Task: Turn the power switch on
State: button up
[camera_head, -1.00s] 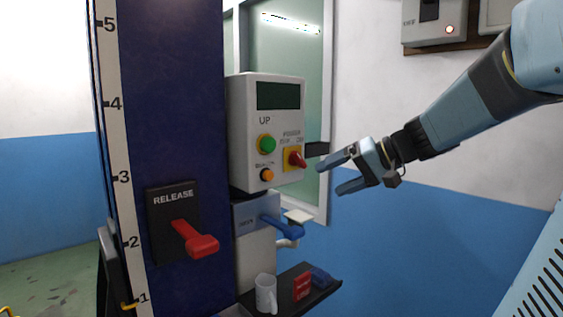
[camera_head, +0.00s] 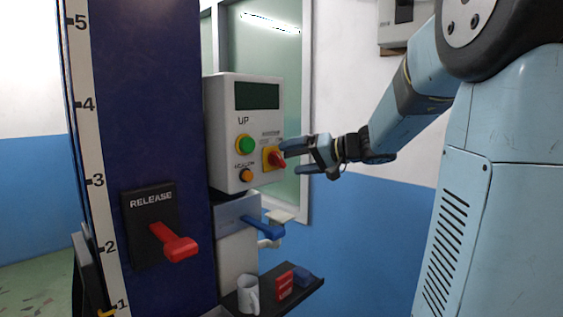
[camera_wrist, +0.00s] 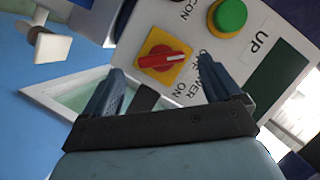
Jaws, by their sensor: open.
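The power switch is a red rotary knob (camera_head: 277,160) on a yellow plate (camera_head: 267,155), on the front of the grey control box (camera_head: 217,130). In the wrist view the red knob (camera_wrist: 163,60) lies ahead of the jaws, between the two fingers and beyond their tips, with part of the "POWER ON" lettering beside it. My gripper (camera_head: 291,157) is open and empty, just right of the knob in the head view. In the wrist view my gripper (camera_wrist: 168,82) has its blue fingers apart on either side of the knob. Whether a finger touches the knob, I cannot tell.
A green button (camera_head: 246,145) and an orange button (camera_head: 246,175) sit beside the switch. A red release lever (camera_head: 178,246) is at left.

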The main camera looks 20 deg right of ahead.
aim_at(282, 160)
jog(key=shift+x, duration=2.4)
jog(key=c, duration=1)
jog(key=shift+f, duration=0.1)
